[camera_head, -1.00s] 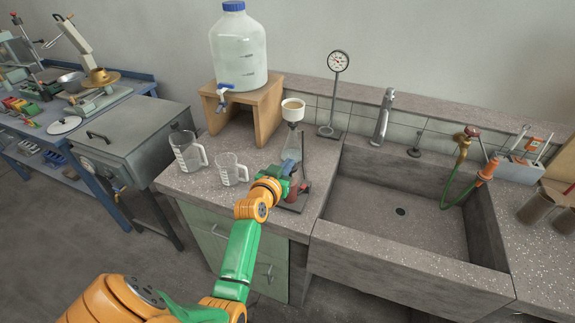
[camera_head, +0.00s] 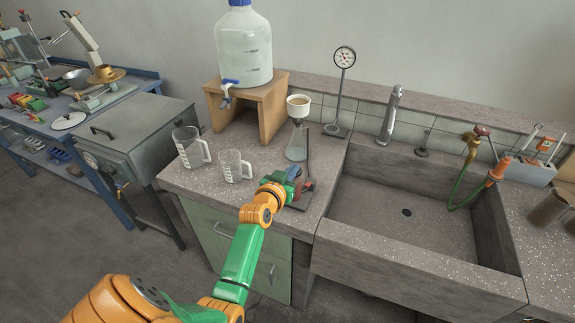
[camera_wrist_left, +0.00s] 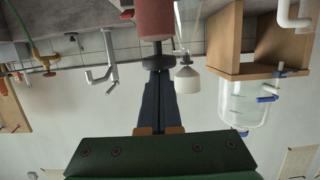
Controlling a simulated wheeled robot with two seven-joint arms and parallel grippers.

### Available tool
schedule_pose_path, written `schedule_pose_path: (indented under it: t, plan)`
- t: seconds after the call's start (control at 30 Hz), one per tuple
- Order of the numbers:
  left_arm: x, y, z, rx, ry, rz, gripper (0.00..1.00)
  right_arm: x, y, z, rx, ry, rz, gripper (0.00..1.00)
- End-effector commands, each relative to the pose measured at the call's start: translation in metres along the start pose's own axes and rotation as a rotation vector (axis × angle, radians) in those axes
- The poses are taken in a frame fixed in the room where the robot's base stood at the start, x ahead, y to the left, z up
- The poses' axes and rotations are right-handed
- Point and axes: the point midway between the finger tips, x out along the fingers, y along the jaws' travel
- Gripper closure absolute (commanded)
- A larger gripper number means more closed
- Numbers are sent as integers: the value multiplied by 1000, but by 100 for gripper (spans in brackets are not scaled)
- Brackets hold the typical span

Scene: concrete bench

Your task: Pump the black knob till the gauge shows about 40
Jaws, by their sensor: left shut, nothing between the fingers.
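The red pump body (camera_wrist_left: 155,20) shows at the top of the upside-down left wrist view, with the black knob (camera_wrist_left: 158,62) on its end. My left gripper (camera_wrist_left: 158,76) is shut and empty, its fingertips at the knob; whether they touch it I cannot tell. In the head view my left gripper (camera_head: 296,173) is over the pump at the bench's front, hiding the knob; a bit of the red body (camera_head: 307,186) shows beside it. The round gauge (camera_head: 344,57) stands on a post behind; its reading is too small to tell. My right gripper is not in view.
Two glass jugs (camera_head: 235,166) stand left of the pump. A conical flask with a white funnel (camera_head: 298,107) stands just behind it. A large water bottle (camera_head: 243,48) is on a wooden stand. The sink (camera_head: 395,215) lies to the right.

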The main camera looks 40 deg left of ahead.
Motion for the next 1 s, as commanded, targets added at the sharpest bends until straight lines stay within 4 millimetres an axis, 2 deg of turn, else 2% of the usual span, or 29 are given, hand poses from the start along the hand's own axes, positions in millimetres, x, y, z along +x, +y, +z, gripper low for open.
schedule_pose_path:
  t: [0.03,0.17,0.2,0.23,0.4,0.6,0.73,1.0]
  plan:
    - [-3,1,-15,0,-2,1,100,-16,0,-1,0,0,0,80]
    - [-6,1,-52,2,2,1,100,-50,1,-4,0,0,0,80]
    - [-16,1,-38,2,0,1,100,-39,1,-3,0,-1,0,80]
    - [-23,1,-36,2,1,1,100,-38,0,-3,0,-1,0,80]
    - [-64,1,-34,1,1,1,100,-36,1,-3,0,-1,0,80]
    - [-95,1,-35,1,3,0,100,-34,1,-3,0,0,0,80]
    - [-102,1,-36,1,3,0,100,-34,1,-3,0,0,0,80]
    - [-103,1,-36,1,3,0,100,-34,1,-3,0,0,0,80]
